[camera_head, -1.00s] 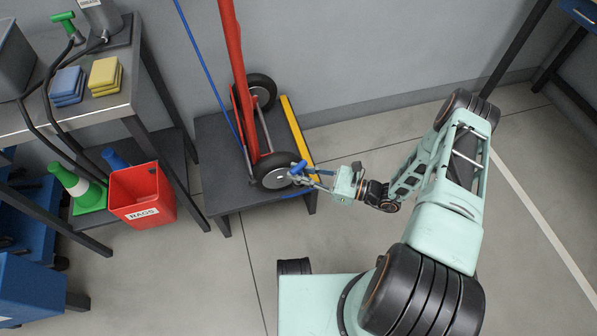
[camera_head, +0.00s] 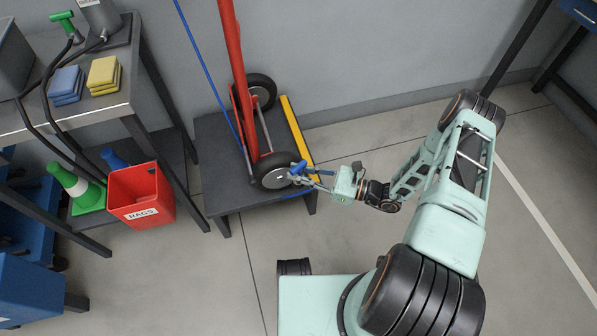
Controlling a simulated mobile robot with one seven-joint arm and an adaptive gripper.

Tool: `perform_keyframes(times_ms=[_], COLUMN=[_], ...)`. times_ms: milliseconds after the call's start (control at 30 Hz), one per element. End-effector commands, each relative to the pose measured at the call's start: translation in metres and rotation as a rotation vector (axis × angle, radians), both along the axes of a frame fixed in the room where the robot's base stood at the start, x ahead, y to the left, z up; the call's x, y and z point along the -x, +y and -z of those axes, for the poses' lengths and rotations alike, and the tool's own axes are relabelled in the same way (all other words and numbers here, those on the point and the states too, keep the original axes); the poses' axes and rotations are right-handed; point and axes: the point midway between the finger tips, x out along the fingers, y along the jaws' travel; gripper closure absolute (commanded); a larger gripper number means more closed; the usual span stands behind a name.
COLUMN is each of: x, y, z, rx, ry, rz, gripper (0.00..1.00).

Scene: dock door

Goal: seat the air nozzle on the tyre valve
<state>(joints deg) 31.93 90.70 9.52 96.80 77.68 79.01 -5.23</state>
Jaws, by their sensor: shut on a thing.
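My gripper (camera_head: 303,174) is shut on the blue air nozzle (camera_head: 299,168) at the near wheel of a red hand truck (camera_head: 238,85). The wheel has a black tyre (camera_head: 262,179) and a grey hub. The nozzle is right at the wheel's face, on its right side. The tyre valve is too small and covered by the gripper and nozzle to make out, so I cannot tell whether the nozzle sits on it. A blue hose (camera_head: 203,62) runs down from the top of the picture behind the hand truck.
The hand truck stands on a dark low platform (camera_head: 218,180) with a yellow edge strip (camera_head: 300,138). A red rags bin (camera_head: 142,195), a green cone (camera_head: 85,192) and a metal workbench (camera_head: 110,103) are at the left. The floor right of the platform is clear.

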Motion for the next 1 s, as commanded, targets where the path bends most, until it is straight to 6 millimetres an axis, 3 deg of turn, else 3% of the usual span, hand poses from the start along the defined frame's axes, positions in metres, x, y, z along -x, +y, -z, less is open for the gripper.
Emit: perform_keyframes(times_ms=[800, 833, 900, 1000], x=[0.000, 0.000, 0.000, 0.000], y=[0.000, 0.000, 0.000, 0.000], z=[0.013, 0.013, 0.012, 0.012], rx=[-0.002, -0.002, -0.002, -0.001], ry=[-0.001, -0.001, -0.001, 0.000], rz=[0.001, 0.001, 0.001, 0.001], gripper=[1.00, 0.82, 0.77, 0.77])
